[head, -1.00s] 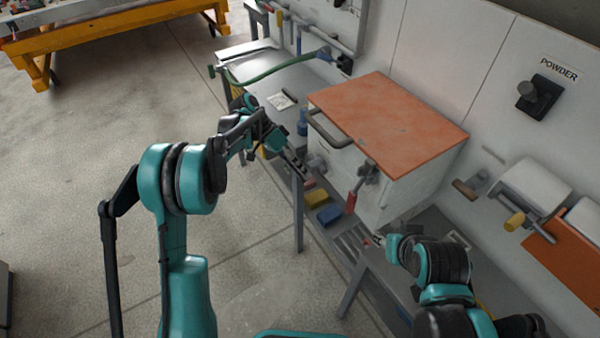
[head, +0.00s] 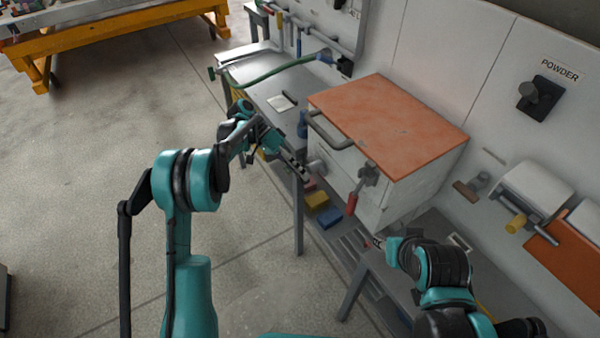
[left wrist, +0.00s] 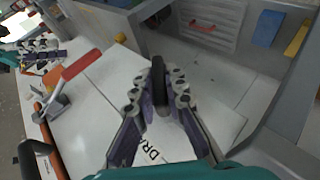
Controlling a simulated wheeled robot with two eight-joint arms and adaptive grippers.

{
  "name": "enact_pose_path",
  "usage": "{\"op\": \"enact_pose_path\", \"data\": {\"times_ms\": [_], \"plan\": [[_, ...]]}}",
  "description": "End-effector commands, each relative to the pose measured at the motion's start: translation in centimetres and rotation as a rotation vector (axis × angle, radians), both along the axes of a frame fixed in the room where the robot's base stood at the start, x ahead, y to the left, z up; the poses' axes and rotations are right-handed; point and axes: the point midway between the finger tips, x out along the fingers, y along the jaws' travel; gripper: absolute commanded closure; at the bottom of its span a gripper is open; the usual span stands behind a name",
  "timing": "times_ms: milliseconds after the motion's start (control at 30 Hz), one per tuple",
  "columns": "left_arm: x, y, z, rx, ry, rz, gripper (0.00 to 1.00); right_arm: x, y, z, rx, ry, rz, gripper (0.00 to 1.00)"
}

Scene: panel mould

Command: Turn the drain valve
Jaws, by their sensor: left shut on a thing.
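The drain valve shows in the left wrist view as a dark bar-shaped handle (left wrist: 160,88) on a white panel, beside a partly hidden label starting "DRA" (left wrist: 151,153). My left gripper (left wrist: 160,80) is shut on this handle, with one finger on each side. In the head view my left gripper (head: 303,174) is at the front left of the white box (head: 400,192); the handle itself cannot be made out there. My right gripper (head: 374,243) is below the box's right part, small in view, and seems empty; its jaw opening is unclear.
The box has an orange lid (head: 390,122), a grey bar handle (head: 325,133) and a red-handled clamp (head: 352,203) on its front. Yellow (head: 316,199) and blue (head: 329,216) blocks lie on the shelf below. A green hose (head: 270,72) lies on the bench behind.

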Motion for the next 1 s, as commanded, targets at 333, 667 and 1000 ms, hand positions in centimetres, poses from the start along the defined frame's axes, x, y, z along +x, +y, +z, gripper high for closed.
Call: {"op": "enact_pose_path", "data": {"times_ms": [333, 667, 1000], "plan": [[0.0, 0.0, 0.0, -0.005, 0.009, 0.001, 0.78, 0.0, 0.0, 0.0, 0.000, 0.000, 0.000, 0.60], [0.0, 0.0, 0.0, -0.005, 0.009, 0.001, 0.67, 0.0, 0.0, 0.0, 0.000, 0.000, 0.000, 0.60], [0.0, 0.0, 5.0, -0.007, 0.009, 0.000, 0.67, 0.0, 0.0, 0.0, 0.000, 0.000, 0.000, 0.60]]}}
